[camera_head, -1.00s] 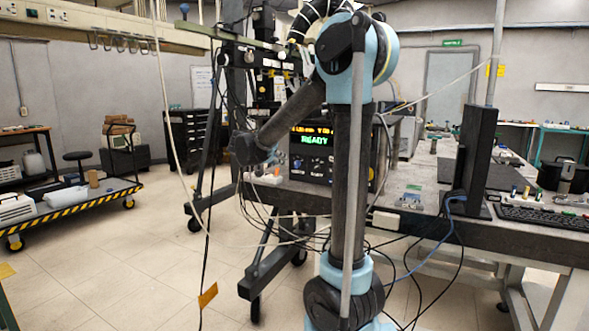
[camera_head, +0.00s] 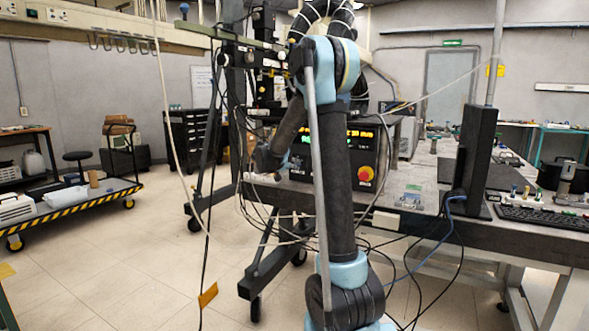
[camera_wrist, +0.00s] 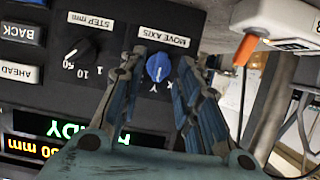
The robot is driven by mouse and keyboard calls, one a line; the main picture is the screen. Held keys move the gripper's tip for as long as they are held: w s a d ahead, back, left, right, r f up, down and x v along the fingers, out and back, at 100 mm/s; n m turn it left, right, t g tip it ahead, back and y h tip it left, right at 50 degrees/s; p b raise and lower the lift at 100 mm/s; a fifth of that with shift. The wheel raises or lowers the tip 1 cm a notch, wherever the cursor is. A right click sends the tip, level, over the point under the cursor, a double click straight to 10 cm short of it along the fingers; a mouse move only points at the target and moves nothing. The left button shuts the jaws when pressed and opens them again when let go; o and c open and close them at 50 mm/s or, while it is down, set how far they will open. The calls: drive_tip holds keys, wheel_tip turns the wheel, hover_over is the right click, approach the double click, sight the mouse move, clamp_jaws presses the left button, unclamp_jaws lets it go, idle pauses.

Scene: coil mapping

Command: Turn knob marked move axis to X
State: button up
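The blue move axis knob (camera_wrist: 158,67) is on a dark control panel, seen upside down in the wrist view. The white MOVE AXIS label (camera_wrist: 164,36) is beside it. Small white axis letters are on the knob's other side, partly crowded by my fingers. The knob has a pale pointer mark directed roughly toward these letters; its exact setting is unclear. My gripper (camera_wrist: 161,60) is open, with one finger either side of the knob and visible gaps to it. In the head view my arm hides much of the control box (camera_head: 365,150) and the knob.
A black STEP mm knob (camera_wrist: 82,55) is beside the blue knob, near the BACK button (camera_wrist: 20,33). A white box with an orange-tipped cable (camera_wrist: 244,52) is close to my right finger. A red emergency button (camera_head: 366,174) is on the control box. Cables hang below the bench.

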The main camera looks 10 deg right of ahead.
drive_tip(key=shift+x, duration=1.4)
